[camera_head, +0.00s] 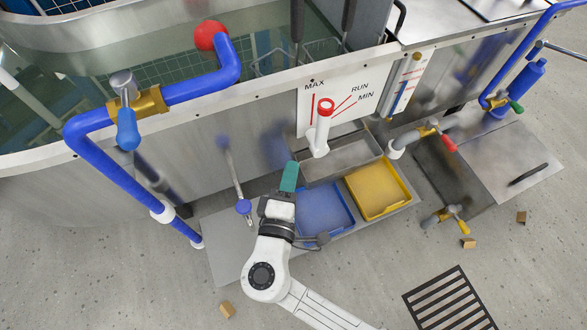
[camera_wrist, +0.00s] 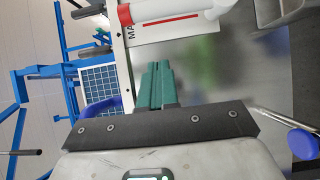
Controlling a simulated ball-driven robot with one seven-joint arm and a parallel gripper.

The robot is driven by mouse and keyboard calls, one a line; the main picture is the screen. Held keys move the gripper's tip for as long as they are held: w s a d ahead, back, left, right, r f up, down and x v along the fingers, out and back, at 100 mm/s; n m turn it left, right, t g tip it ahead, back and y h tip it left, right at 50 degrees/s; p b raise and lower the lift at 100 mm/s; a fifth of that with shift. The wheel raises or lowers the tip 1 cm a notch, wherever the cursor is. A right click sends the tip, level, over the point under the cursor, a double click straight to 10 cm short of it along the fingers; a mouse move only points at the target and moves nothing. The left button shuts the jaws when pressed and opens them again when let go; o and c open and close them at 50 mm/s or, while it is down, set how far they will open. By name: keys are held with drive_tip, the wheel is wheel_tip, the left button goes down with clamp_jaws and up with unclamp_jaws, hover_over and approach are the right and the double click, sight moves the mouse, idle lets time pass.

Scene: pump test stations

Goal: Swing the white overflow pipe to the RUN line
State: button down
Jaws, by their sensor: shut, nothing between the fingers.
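The white overflow pipe (camera_head: 321,135) stands in front of the marked plate on the tank wall, its red-ringed top (camera_head: 326,107) up and leaning slightly right. It appears between the MAX line (camera_head: 312,108) and the RUN line (camera_head: 344,102), covering part of the plate. In the wrist view the white pipe (camera_wrist: 172,11) and its red ring (camera_wrist: 125,14) cross the top edge, with the MAX line beside them. My gripper (camera_head: 290,166) is below and left of the pipe, apart from it. Its teal fingers (camera_wrist: 155,68) are shut and empty.
A grey basin (camera_head: 345,158) lies below the pipe, with a blue tray (camera_head: 325,209) and a yellow tray (camera_head: 379,189) in front. Blue piping (camera_head: 110,175) runs at far left.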

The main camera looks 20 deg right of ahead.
sight(322, 130)
drive_tip(key=w+d+b, duration=0.3)
drive_tip(key=w+d, duration=0.4)
drive_tip(key=d, duration=0.1)
drive_tip(key=shift+d, duration=0.15)
idle(0.3)
